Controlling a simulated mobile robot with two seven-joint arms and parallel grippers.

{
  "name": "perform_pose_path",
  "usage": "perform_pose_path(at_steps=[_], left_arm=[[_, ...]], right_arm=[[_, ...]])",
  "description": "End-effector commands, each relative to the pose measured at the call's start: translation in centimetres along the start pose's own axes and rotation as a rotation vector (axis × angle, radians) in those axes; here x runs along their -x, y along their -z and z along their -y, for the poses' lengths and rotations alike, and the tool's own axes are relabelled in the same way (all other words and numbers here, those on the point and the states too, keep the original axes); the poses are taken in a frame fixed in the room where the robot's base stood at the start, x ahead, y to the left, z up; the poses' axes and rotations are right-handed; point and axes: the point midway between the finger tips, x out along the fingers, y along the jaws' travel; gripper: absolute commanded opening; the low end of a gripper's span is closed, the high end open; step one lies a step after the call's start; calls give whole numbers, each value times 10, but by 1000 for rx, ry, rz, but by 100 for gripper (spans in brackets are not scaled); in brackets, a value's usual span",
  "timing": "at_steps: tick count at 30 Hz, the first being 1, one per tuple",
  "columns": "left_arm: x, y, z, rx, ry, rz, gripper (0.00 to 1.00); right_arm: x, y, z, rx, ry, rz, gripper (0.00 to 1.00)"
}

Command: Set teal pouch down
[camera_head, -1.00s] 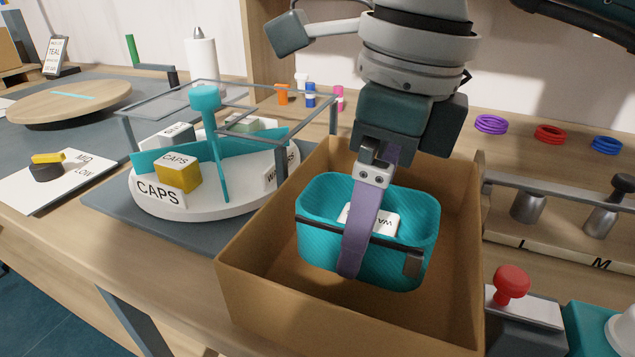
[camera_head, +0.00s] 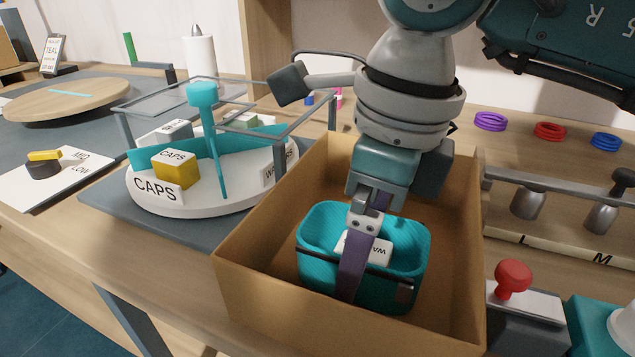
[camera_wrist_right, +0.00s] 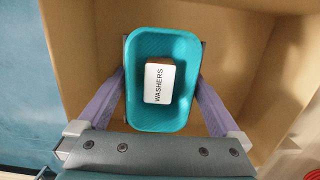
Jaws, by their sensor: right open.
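The teal pouch (camera_head: 316,222) is down inside the open cardboard box (camera_head: 250,285), mouth up, with a white block labelled WASHERS (camera_head: 378,250) in it. It also shows in the right wrist view (camera_wrist_right: 140,115). My right gripper (camera_head: 358,270) reaches down into the box from above. Its purple fingers stand along two opposite sides of the pouch, open. In the right wrist view the fingers flank the pouch; whether they touch it near the tips is hard to tell. The pouch's underside is hidden. My left gripper is not in view.
A round white turntable (camera_head: 155,207) with teal dividers and labelled blocks stands left of the box, under a clear-topped frame. A red knob (camera_head: 513,278) and a rail with metal pegs (camera_head: 528,203) are close on the right. Bare box floor shows around the pouch.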

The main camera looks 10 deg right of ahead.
Motion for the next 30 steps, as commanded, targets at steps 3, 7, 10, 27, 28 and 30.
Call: perform_pose_path(at_steps=[3, 7, 10, 27, 28, 30], left_arm=[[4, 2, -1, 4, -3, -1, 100], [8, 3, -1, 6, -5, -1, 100], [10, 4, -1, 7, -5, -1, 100], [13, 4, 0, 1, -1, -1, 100], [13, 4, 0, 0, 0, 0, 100], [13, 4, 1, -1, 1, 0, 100]], right_arm=[[13, -1, 1, 1, 1, 4, 100], [39, -1, 1, 2, 5, 4, 100], [63, -2, 1, 2, 4, 5, 100], [123, 0, 0, 0, 0, 0, 100], [123, 0, 0, 0, 0, 0, 100], [123, 0, 0, 0, 0, 0, 100]])
